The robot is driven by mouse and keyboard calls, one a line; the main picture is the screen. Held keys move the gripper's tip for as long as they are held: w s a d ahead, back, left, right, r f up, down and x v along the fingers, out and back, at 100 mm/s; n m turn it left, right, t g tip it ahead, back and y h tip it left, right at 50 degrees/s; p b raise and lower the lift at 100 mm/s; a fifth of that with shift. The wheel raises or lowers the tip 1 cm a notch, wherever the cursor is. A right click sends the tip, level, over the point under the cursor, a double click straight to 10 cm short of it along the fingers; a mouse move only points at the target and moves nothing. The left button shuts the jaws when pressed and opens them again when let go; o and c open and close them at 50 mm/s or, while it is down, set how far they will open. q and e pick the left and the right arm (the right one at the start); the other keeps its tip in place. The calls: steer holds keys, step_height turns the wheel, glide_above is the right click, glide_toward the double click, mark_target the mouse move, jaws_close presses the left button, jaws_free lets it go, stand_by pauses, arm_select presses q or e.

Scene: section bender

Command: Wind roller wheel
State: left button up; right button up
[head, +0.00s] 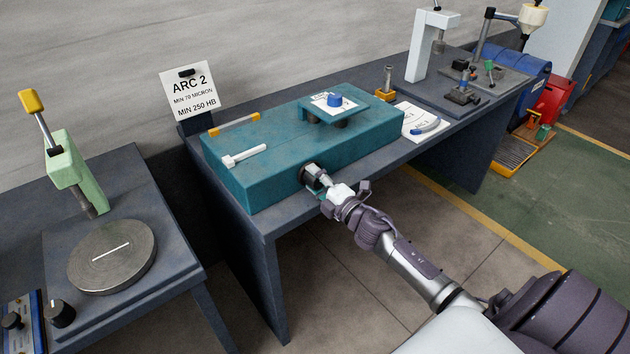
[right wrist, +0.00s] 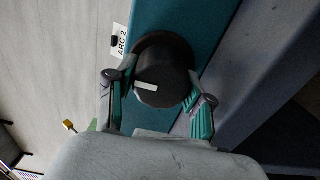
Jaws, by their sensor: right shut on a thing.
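A teal bender box (head: 258,184) stands on a dark grey bench. A round black knob (head: 306,176), which looks like the roller wheel, sits on its front face. In the right wrist view the black knob (right wrist: 165,75) has a short white mark on its face, towards the left. My right gripper (head: 321,182) reaches it from the front right, with its fingers on both sides and shut on it. In the head view the gripper hides part of the knob. My left gripper is not in view.
An ARC 2 sign (head: 190,92) stands behind. A white sheet with a curved piece (head: 424,125) lies at right. Another bench holds a round disc (head: 112,257).

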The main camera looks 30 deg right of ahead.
steer(key=shift+f, duration=0.1)
steer(key=o, duration=1.2)
steer(key=shift+c, duration=0.2)
